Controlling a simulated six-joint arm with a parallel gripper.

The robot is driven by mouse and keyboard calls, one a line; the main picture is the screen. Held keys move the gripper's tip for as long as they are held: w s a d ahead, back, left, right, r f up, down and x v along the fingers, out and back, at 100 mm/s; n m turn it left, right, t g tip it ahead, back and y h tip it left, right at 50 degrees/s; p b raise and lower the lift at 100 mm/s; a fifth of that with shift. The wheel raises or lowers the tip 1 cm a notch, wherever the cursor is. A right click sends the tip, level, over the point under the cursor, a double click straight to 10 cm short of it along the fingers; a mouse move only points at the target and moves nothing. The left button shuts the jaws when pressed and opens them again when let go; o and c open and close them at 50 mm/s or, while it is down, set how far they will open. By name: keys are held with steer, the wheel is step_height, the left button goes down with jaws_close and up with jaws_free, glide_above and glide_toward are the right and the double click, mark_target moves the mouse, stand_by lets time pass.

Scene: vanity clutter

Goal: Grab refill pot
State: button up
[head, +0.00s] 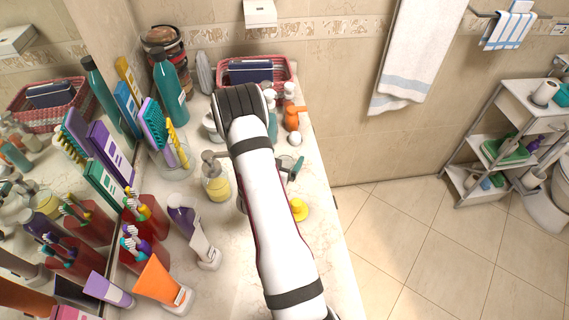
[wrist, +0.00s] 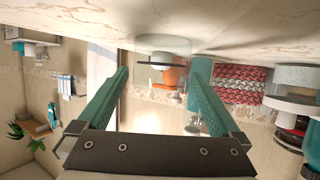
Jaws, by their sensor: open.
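A clear, short cylindrical pot (wrist: 163,45), which I take for the refill pot, stands on the counter in the wrist view, where the picture is upside down. It lies just beyond and between the fingertips, and an orange shape shows behind it. In the head view a small pale pot top (head: 295,138) shows right of my arm, likely the same pot. My gripper (wrist: 163,78) is open with its teal fingers apart and nothing between them. In the head view its dark fingers (head: 291,168) partly show beside my arm, which hides the rest.
An orange pump bottle (head: 292,118) stands behind the pot. A red woven basket (head: 285,73) is at the back wall. A yellow soap bottle (head: 217,185) stands left of my arm, a yellow duck-like item (head: 299,209) to its right. The counter's right edge is close.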

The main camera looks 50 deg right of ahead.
steer(key=shift+d, duration=0.2)
steer(key=c, duration=1.4)
